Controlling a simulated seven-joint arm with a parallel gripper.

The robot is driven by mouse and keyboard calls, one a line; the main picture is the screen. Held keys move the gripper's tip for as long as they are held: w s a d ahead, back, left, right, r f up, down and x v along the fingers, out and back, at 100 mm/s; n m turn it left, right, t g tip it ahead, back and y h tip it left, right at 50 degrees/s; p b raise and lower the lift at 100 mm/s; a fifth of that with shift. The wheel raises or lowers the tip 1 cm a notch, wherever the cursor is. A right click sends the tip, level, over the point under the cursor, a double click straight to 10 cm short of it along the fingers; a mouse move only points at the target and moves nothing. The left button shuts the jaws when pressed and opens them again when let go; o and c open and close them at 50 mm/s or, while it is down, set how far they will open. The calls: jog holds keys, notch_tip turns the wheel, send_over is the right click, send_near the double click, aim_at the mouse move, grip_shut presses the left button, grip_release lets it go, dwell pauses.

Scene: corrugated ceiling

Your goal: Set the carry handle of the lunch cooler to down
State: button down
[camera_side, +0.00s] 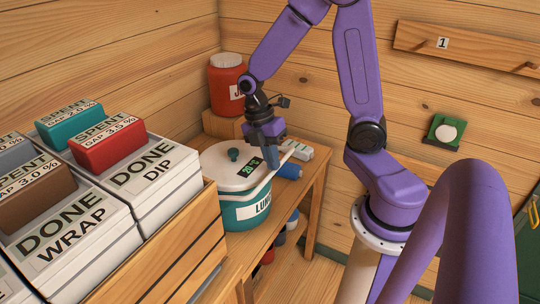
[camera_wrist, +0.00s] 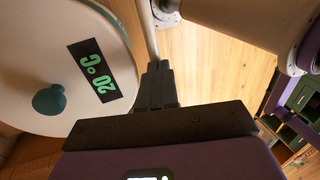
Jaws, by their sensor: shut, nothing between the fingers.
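The lunch cooler (camera_side: 238,213) stands on the wooden shelf. It has a teal body, a white lid (camera_wrist: 28,70) with a teal knob, and a green 20 °C display. Its carry handle (camera_wrist: 148,32) shows in the wrist view as a thin pale bar beside the lid, running to my fingertips. In the side view the handle (camera_side: 287,158) slants near the lid's right edge, partly hidden by my gripper. My gripper (camera_side: 272,166) is shut and points down at the lid's right edge. In the wrist view its fingertips (camera_wrist: 157,68) are at the bar; I cannot tell if they touch.
A blue cylinder (camera_side: 290,171) and a white box (camera_side: 298,150) lie right of the cooler. A red jar (camera_side: 226,85) stands behind on a wooden block. A crate of labelled boxes (camera_side: 150,170) stands close on the left. Open floor lies right of the shelf.

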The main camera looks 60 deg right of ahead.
jog(key=s+x, duration=0.1)
jog(key=x, duration=0.6)
jog(key=shift+r, duration=0.2)
dwell(0.5)
notch_tip(320, 180, up, 14)
jog(key=s, duration=0.2)
jog(key=s+a+m+t, duration=0.3)
jog(key=s+a+m, duration=0.2)
jog(key=s+a, duration=0.3)
jog(key=shift+s+f, duration=0.45)
jog(key=shift+f, duration=0.05)
dwell(0.6)
